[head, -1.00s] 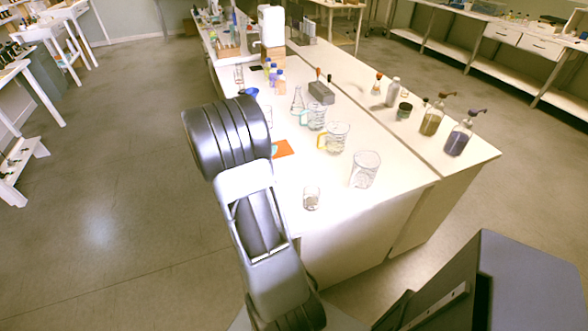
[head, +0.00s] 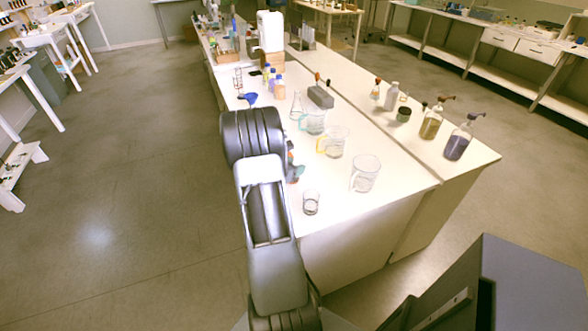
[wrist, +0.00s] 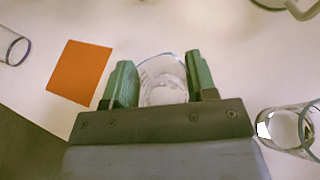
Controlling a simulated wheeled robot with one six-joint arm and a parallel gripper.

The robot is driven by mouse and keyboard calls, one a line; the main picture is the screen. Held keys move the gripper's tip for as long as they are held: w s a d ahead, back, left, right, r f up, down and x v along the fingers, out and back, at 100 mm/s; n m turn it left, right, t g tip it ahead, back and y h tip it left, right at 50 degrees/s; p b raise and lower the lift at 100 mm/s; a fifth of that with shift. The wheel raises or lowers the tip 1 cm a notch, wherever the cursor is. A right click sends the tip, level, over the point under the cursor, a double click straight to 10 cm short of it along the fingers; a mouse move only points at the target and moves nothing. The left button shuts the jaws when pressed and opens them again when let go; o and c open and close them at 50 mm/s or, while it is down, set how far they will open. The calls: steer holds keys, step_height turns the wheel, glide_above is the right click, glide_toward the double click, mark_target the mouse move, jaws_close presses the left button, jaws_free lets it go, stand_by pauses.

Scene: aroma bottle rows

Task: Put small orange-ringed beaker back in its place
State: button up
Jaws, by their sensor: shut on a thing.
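My gripper (wrist: 158,82) has green fingers and is shut on a small clear glass beaker (wrist: 163,85) in the wrist view. The colour of its ring is not clear, and I cannot tell whether its base touches the table. In the head view my gripper (head: 294,168) is over the near left part of the white table (head: 335,205), and my arm hides the held beaker. A flat orange square (wrist: 80,72) lies on the table left of my gripper in the wrist view.
A small glass beaker (head: 311,203) stands near the front edge; it also shows in the wrist view (wrist: 288,128). A purple-rimmed glass (wrist: 12,47) is at the wrist view's left edge. Large beakers (head: 365,174) (head: 333,142) and pump bottles (head: 459,140) stand to the right.

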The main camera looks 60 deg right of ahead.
steer(key=shift+f, duration=0.55)
steer(key=shift+f, duration=0.1)
steer(key=shift+f, duration=0.1)
steer(key=o, duration=1)
steer(key=shift+c, duration=0.2)
